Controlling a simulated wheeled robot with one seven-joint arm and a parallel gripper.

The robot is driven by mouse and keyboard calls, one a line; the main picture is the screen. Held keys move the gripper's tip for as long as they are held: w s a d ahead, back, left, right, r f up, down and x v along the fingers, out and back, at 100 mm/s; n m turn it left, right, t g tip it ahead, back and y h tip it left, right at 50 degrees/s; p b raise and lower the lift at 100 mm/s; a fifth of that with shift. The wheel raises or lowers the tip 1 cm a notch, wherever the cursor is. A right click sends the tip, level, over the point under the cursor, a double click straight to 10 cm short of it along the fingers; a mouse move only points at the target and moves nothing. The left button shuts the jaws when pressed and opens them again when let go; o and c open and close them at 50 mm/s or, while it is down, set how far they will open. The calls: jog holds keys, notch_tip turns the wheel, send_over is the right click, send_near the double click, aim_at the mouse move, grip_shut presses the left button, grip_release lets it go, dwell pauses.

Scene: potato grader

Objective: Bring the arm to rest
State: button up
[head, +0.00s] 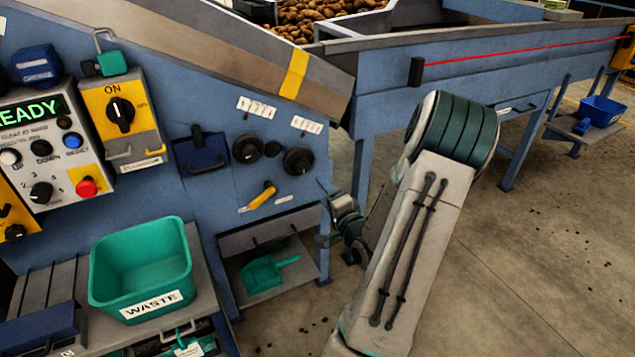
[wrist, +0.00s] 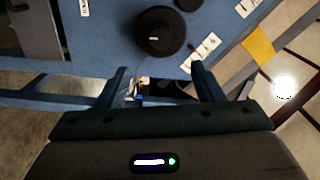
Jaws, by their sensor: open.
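My gripper (wrist: 162,80) is open and empty in the wrist view, its two dark fingers apart. It points at the blue machine panel, below a black round knob (wrist: 160,32). In the head view my gripper (head: 328,200) is small, at the right edge of the blue panel (head: 222,225), partly hidden behind my own arm link. My arm is bent, with its thick banded joint raised in front of the conveyor side. I cannot tell whether the fingers touch the panel.
A green waste bin (head: 140,270) stands on a slatted shelf at lower left. A yellow handle (head: 262,196) sticks out below two black knobs (head: 298,160). A green dustpan (head: 268,271) lies on the low shelf. The concrete floor at right is mostly clear.

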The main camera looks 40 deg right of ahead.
jog(key=shift+s+a, duration=0.15)
jog(key=shift+s, duration=0.45)
